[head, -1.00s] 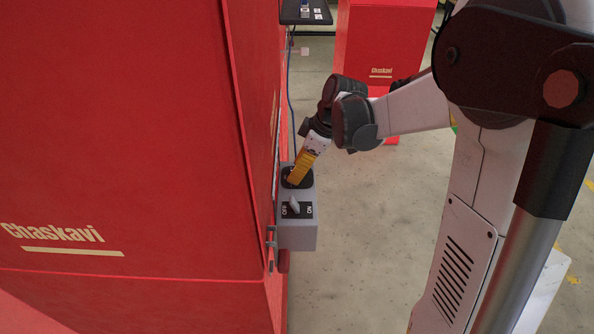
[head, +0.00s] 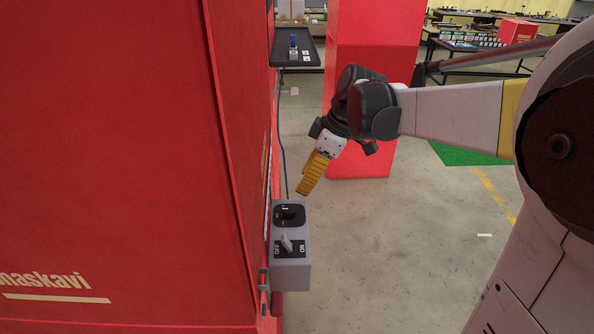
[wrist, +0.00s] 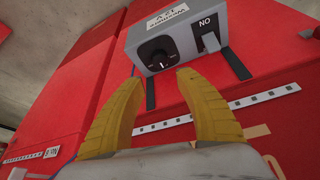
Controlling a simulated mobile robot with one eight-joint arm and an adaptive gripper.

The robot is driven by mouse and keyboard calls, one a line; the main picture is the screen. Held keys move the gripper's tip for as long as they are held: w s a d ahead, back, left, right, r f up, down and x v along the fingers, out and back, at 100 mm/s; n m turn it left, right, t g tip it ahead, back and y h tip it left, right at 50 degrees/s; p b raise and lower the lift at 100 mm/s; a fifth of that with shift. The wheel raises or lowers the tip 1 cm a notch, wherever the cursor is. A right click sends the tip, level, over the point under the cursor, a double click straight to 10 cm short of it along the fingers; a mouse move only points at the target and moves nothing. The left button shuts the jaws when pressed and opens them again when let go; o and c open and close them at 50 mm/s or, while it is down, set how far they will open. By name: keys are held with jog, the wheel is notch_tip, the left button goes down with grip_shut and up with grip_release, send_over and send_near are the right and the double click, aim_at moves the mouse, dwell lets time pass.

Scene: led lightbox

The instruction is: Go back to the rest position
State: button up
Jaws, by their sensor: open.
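My gripper (head: 302,190) has yellow fingers and hangs above and just behind the grey switch box in the head view, apart from it. In the wrist view the two yellow fingers (wrist: 158,88) are spread with nothing between them. The grey switch box (head: 290,270) is fixed to the side of the red cabinet. It carries a black rotary knob (head: 290,214) and a lever switch (head: 286,243) between the OFF and ON marks. The wrist view also shows the box (wrist: 186,35), its knob (wrist: 157,54) and its lever (wrist: 211,42).
The large red cabinet (head: 110,150) fills the left side. A black shelf (head: 294,50) juts from it farther back. Another red cabinet (head: 372,80) stands behind my arm. Open concrete floor (head: 400,250) lies right of the switch box. Tables stand at the far right.

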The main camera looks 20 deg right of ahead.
jog(key=shift+s, duration=0.1)
jog(key=s+a+f+m+h+b, duration=0.1)
jog(key=s+m, duration=0.1)
jog(key=s, duration=0.1)
jog(key=s+a+f+m+t+b, duration=0.1)
jog(key=s+m+b, duration=0.1)
jog(key=s, duration=0.2)
jog(key=s+a+f+m+t+h+b, duration=0.1)
jog(key=s+f+m+b, duration=0.1)
jog(key=s, duration=0.2)
jog(key=shift+s+a+m+h, duration=0.1)
jog(key=shift+a+m+h, duration=0.15)
jog(key=shift+m+h, duration=0.05)
jog(key=s+f+m+t+h+b, duration=0.1)
jog(key=s+f+m+t+b, duration=0.1)
jog(key=s+f+m+b, duration=0.1)
jog(key=s+f+m, duration=0.1)
jog(key=s+f, duration=0.1)
jog(key=s, duration=0.1)
jog(key=shift+a+f+m+t, duration=0.15)
jog(key=shift+m+t, duration=0.15)
jog(key=shift+m, duration=0.1)
